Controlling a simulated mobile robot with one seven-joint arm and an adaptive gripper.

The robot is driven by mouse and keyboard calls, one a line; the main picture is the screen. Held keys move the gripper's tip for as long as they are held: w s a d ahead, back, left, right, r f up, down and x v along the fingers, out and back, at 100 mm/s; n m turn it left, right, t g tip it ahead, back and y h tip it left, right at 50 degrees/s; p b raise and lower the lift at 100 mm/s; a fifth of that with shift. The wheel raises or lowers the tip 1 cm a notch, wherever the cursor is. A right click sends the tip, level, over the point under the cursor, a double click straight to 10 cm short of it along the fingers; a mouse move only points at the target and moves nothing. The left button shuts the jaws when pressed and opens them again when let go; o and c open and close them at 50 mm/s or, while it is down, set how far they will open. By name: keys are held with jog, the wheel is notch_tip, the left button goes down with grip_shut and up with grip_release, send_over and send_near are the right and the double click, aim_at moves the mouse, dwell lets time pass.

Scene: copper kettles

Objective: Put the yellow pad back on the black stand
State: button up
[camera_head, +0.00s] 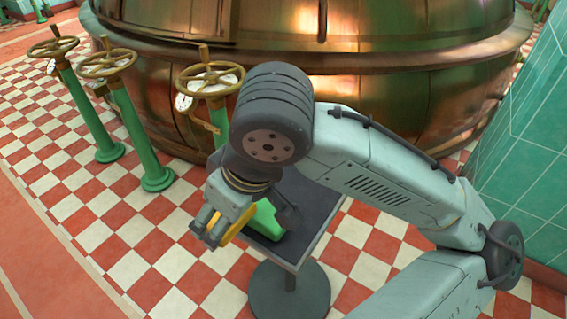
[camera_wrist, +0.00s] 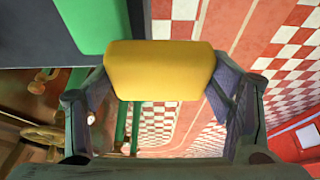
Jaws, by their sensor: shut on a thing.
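The yellow pad (camera_wrist: 160,70) is a thick, rounded block, held level between the two fingers of my gripper (camera_wrist: 160,82) in the wrist view. In the head view the yellow pad (camera_head: 234,226) shows as a thin strip at my gripper (camera_head: 218,222), by the left edge of the black stand. The black stand (camera_head: 315,205) has a flat square top on a round column and base. My gripper is shut on the pad. I cannot tell from these views whether the pad touches the stand. My wrist hides part of the stand's top.
A large copper kettle (camera_head: 400,100) stands behind. Green valve posts (camera_head: 127,125) with handwheels are at left. A green tiled wall (camera_head: 530,150) is at right. Checkered floor is open at lower left.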

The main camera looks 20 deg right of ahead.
jog(key=shift+w+r, duration=0.1)
jog(key=shift+w, duration=0.25)
jog(key=d+p, duration=0.1)
jog(key=w+p, duration=0.1)
jog(key=p, duration=0.1)
jog(key=shift+d+r, duration=0.3)
jog(key=shift+d, duration=0.1)
send_over(291, 186)
jog(key=s, duration=0.1)
jog(key=shift+d+f, duration=0.2)
jog(key=shift+f, duration=0.35)
jog(key=shift+d+f, duration=0.2)
jog(key=shift+f, duration=0.35)
jog(key=shift+f+b, duration=0.4)
jog(key=shift+f, duration=1.35)
jog(key=shift+f, duration=0.15)
jog(key=o, duration=0.9)
jog(key=shift+o, duration=0.2)
